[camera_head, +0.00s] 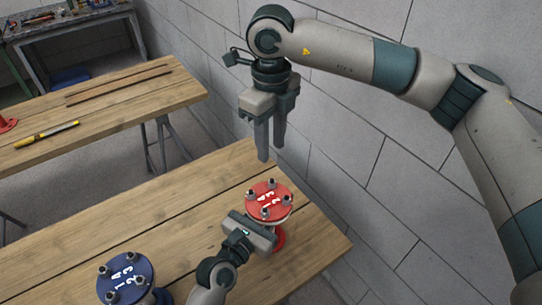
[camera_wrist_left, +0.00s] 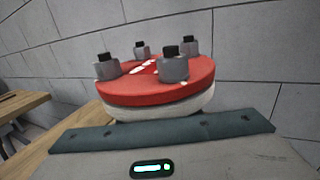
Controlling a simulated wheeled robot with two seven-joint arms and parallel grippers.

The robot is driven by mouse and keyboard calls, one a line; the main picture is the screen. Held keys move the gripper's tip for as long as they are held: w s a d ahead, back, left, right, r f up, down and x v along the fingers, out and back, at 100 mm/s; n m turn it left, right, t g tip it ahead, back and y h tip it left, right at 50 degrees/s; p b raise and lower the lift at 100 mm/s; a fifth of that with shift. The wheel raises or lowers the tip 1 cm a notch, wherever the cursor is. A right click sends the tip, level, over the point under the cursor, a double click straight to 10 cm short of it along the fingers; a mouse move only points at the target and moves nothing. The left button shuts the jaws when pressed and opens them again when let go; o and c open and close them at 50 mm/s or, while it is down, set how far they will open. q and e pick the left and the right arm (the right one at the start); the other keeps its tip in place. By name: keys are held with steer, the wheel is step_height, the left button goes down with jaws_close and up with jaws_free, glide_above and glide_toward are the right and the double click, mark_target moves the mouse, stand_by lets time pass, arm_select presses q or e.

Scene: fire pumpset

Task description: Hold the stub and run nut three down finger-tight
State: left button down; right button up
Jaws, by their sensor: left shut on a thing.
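The red flanged stub (camera_head: 270,198) stands upright on the near bench, its round top marked with white numbers. Several bolts with grey nuts stand around its rim; in the left wrist view the red flange (camera_wrist_left: 155,85) shows a pale disc under it, and dark bolt ends stick out above the nuts. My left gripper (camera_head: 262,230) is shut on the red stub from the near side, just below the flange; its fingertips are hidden. My right gripper (camera_head: 271,152) hangs above and behind the stub, fingers down, a gap between them, empty. Which nut is number three is too small to tell surely.
A blue flanged stub (camera_head: 126,276) with similar bolts stands at the near left of the bench (camera_head: 190,220). A grey block wall (camera_head: 345,130) runs close behind. A second bench (camera_head: 110,105) at the left carries a yellow marker-like tool (camera_head: 48,135).

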steer(key=shift+r, duration=0.85)
arm_select(q)
steer(key=c, duration=1.2)
jaws_free()
steer(key=shift+s+a, duration=0.1)
steer(key=v, duration=1.1)
steer(key=shift+s+a, duration=0.25)
steer(key=shift+s, duration=0.05)
steer(key=shift+d, duration=0.1)
